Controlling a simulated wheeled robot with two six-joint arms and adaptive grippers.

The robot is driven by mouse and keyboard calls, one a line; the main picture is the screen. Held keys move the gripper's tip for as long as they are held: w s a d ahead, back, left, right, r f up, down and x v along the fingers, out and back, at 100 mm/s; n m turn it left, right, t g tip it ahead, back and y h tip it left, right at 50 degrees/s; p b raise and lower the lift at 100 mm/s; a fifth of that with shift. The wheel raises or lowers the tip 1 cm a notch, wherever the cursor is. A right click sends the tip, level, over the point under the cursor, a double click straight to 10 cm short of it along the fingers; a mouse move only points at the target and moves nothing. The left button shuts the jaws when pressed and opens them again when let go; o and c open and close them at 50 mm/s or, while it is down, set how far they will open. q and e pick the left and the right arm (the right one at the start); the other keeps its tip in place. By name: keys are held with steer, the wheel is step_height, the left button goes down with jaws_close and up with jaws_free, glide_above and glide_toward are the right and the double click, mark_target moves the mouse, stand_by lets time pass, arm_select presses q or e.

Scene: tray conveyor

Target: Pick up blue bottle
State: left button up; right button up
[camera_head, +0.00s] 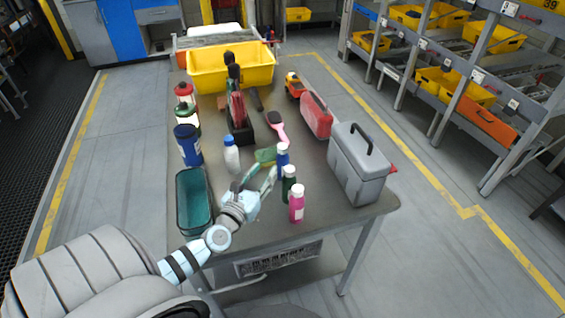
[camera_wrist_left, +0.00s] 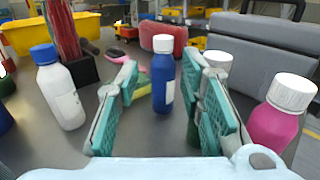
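The blue bottle (camera_head: 282,158) stands upright on the table, with a white cap and a white label. My left gripper (camera_head: 254,178) is open just in front of it and to its left in the head view. In the left wrist view the blue bottle (camera_wrist_left: 163,85) shows between the two spread teal-padded fingers, apart from both and a little beyond them. A dark green bottle (camera_head: 289,185) stands close to the blue bottle; in the left wrist view the right finger partly hides it. My right gripper is not in view.
A pink bottle (camera_head: 296,205) stands near the front. A white bottle with a blue cap (camera_head: 231,155) stands left of the gripper. A teal bin (camera_head: 178,195), grey toolbox (camera_head: 358,170), pink brush (camera_head: 278,128) and yellow bin (camera_head: 215,88) surround the area on the table (camera_head: 330,205).

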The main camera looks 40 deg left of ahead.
mark_target(280, 151)
arm_select(q)
steer(key=x, duration=0.5)
steer(key=b+x, duration=0.1)
steer(key=x, duration=0.3)
steer(key=shift+w+d, duration=0.15)
steer(key=shift+w, duration=0.3)
steer(key=shift+s, duration=0.1)
jaws_close()
